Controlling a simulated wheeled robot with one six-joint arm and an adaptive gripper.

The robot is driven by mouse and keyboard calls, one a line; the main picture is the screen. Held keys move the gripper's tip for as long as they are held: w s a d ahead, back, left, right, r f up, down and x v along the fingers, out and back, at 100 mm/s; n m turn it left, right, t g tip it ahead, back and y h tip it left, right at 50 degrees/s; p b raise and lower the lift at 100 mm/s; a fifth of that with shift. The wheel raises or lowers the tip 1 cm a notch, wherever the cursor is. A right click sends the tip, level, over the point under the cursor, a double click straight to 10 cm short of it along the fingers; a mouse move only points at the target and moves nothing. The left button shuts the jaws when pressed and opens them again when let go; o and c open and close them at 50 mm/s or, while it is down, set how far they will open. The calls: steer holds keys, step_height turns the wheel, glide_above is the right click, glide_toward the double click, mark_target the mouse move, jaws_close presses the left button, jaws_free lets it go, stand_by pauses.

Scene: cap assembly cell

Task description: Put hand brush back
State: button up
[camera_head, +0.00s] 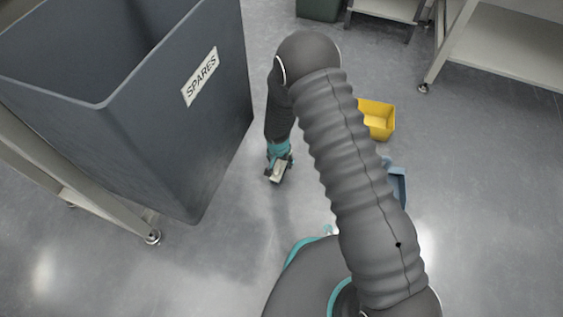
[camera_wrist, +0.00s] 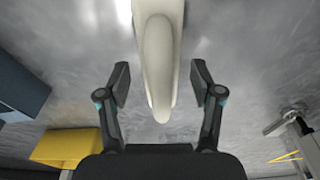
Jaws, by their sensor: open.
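A cream, rounded, elongated thing, which looks like the hand brush's handle (camera_wrist: 158,50), comes down from the top edge of the wrist view. Its narrow end lies between the two fingers of my gripper (camera_wrist: 160,82). The fingers are open, with a visible gap on each side of it. Its other end is cut off by the frame, and no bristles show. In the head view my gripper (camera_head: 278,172) hangs low over the floor, right of the grey bin, with a small pale patch at it.
The large grey SPARES bin (camera_head: 150,120) stands on a metal frame at left. A yellow bin (camera_head: 380,118) and a blue container (camera_head: 398,185), partly hidden by my arm, are on the floor. A bench (camera_head: 510,55) stands at upper right. Floor around my gripper is clear.

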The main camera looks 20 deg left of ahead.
steer(key=r, duration=0.3)
steer(key=s+r+p, duration=0.1)
steer(key=r, duration=0.6)
steer(key=shift+s+r, duration=0.15)
steer(key=shift+s, duration=0.1)
steer(key=d+r+t, duration=0.1)
steer(key=d+r, duration=0.8)
steer(key=r, duration=0.5)
steer(key=d+r+t, duration=0.1)
steer(key=d+r, duration=0.7)
steer(key=r, duration=0.7)
steer(key=s+d+r+t, duration=0.1)
steer(key=s+d+r, duration=0.5)
steer(key=s, duration=0.4)
steer(key=s+d+r+t, duration=0.1)
steer(key=s+d+r, duration=0.6)
steer(key=s+d, duration=0.1)
steer(key=shift+s+d+r+n, duration=0.3)
steer(key=shift+s+n, duration=0.1)
steer(key=shift+s, duration=0.5)
